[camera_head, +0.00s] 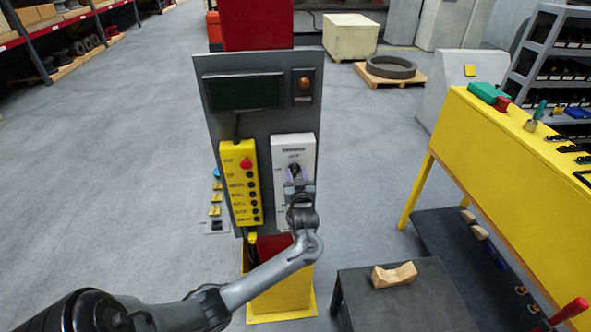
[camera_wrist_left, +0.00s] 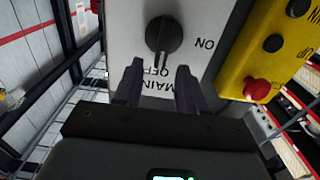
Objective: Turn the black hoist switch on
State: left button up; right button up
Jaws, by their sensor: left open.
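The black hoist switch (camera_head: 294,169) is a rotary knob on a white box (camera_head: 305,142) on the grey panel. In the left wrist view the knob (camera_wrist_left: 163,33) has its grip bar in line with the word OFF; the word ON stands to its right, with the lettering upside down. My left gripper (camera_head: 298,183) is in front of the white box, just below the knob. In the left wrist view its two dark fingers (camera_wrist_left: 160,75) are open and empty, with the bar's near end between their tips. I cannot tell whether they touch it. My right gripper is not in view.
A yellow button box (camera_head: 239,183) with a red button is left of the white box. A dark screen (camera_head: 243,92) is above. A dark low table (camera_head: 405,300) with a wooden block (camera_head: 394,275) is at front right. A yellow workbench (camera_head: 480,150) stands further right. Floor at left is clear.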

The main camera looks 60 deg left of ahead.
pick_arm(q)
jog(key=shift+x, duration=1.05)
grip_shut()
